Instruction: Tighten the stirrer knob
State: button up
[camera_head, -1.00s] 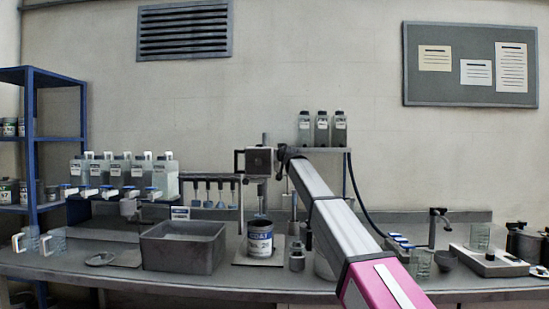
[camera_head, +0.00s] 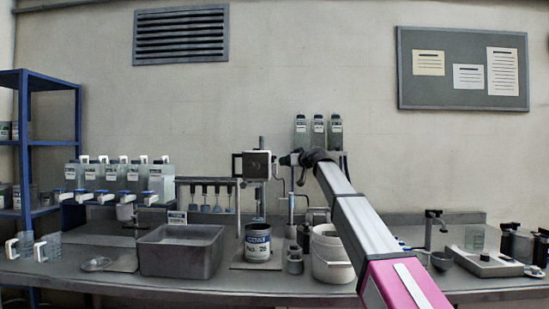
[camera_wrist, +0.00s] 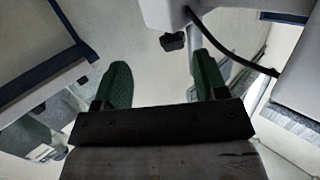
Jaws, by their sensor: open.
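The stirrer stands on the bench left of my arm. Its boxy head (camera_head: 257,165) sits high on a thin post, above a labelled can (camera_head: 257,243). My gripper (camera_head: 287,159) is just right of the head at about its height; whether they touch is unclear. In the wrist view my green fingers (camera_wrist: 162,75) are spread apart with nothing between them. A small dark knob (camera_wrist: 172,41) shows beyond and between the fingertips, beside a pale rod. The knob cannot be made out in the head view.
A white bucket (camera_head: 331,255) stands right of the can, partly behind my arm. A grey basin (camera_head: 181,251) is at left, with several paddles (camera_head: 211,196) hanging behind. Bottles (camera_head: 318,131) stand on a raised shelf behind my arm. A dark hose (camera_wrist: 235,52) crosses the wrist view's upper right.

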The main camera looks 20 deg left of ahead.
jog(key=w+a+n+g+y, duration=0.1)
jog(key=a, duration=0.1)
jog(key=w+a+r+n+g+y, duration=0.1)
jog(key=w+a, duration=0.1)
jog(key=a, duration=0.1)
jog(key=w+a+r+n+g+y, duration=0.1)
jog(key=a, duration=0.2)
jog(key=shift+w+r, duration=0.2)
jog(key=shift+w, duration=0.05)
dwell(0.4)
